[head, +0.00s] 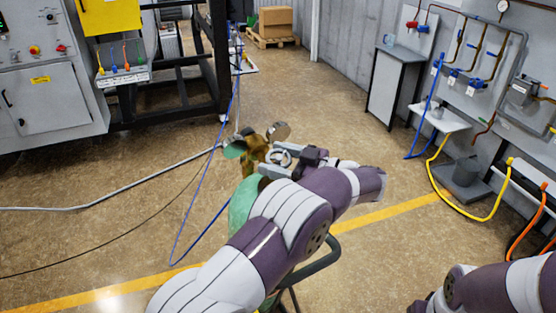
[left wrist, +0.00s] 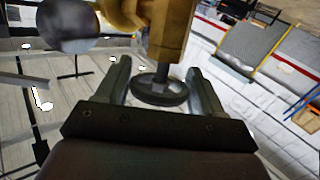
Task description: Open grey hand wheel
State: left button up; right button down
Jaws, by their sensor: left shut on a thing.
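The grey hand wheel (head: 283,157) sits on the side of a brass valve (head: 255,148) on top of a green gas cylinder (head: 242,205). My left gripper (head: 277,161) is shut on the wheel, with one finger on each side of its rim. In the left wrist view the dark wheel (left wrist: 160,92) lies between the two fingers, below the brass valve body (left wrist: 168,35). My arm hides most of the cylinder. My right arm shows at the lower right, but its gripper is out of view.
A round metal gauge (head: 278,131) and a green disc (head: 234,149) adjoin the valve. A blue hose (head: 197,195) and a grey hose (head: 120,192) run nearby. A dark cart handle (head: 318,263) stands beside my arm.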

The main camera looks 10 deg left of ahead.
pick_arm(q)
jog(key=shift+r, duration=0.1)
jog(key=o, duration=1)
jog(key=shift+d+b, duration=0.4)
jog(key=v, duration=1.1)
jog(key=shift+s+d, duration=0.2)
jog(key=shift+d, duration=0.15)
